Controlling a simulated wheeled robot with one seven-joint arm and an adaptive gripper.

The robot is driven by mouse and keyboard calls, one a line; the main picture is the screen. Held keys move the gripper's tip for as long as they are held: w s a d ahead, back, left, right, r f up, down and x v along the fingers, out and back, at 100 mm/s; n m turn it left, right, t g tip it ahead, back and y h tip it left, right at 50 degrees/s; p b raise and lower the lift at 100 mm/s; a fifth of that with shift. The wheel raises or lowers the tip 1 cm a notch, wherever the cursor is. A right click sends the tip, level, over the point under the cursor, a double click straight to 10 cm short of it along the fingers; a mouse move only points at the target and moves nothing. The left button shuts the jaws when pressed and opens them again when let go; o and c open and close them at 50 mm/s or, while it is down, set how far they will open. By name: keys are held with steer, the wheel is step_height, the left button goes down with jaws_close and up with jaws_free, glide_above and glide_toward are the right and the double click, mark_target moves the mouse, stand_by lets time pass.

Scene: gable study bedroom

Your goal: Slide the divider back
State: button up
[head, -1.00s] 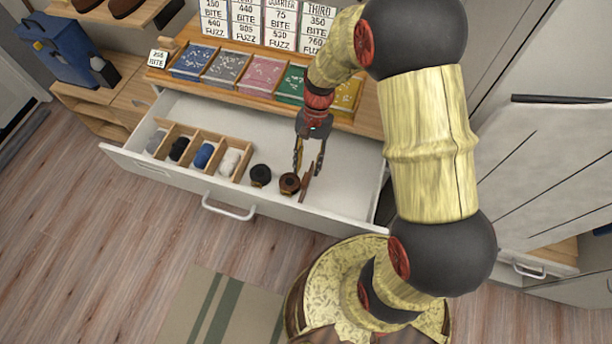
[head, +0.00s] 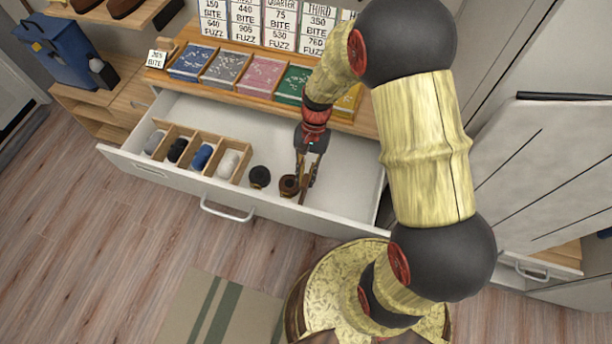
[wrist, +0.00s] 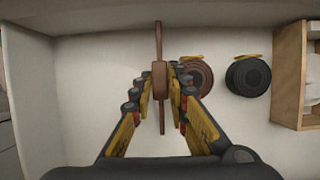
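The divider (head: 303,193) is a thin brown slat standing on edge in the open white drawer (head: 345,195), just right of a brown belt or spool-like roll (head: 288,186). In the wrist view the divider (wrist: 158,40) runs up and down the picture, with a small brown block (wrist: 159,80) at its middle. My gripper (head: 306,168) reaches down into the drawer from above. In the wrist view its fingers (wrist: 159,84) are closed in on both sides of the block and appear to touch it.
A black roll (head: 260,177) lies left of the brown one. A wooden tray (head: 215,140) with several compartments holds rolled items farther left. The drawer floor right of the divider is clear. Card boxes in a wooden rack (head: 225,90) stand on the top behind.

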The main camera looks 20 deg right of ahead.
jaws_close()
stand_by(0.3)
steer(key=shift+s, duration=0.1)
steer(key=s+d+p, duration=0.6)
steer(key=s+d, duration=0.5)
steer(key=d, duration=0.3)
steer(key=shift+d, duration=0.3)
steer(key=shift+s, duration=0.1)
steer(key=o, duration=0.5)
jaws_free()
steer(key=shift+o, duration=0.2)
steer(key=v, duration=0.8)
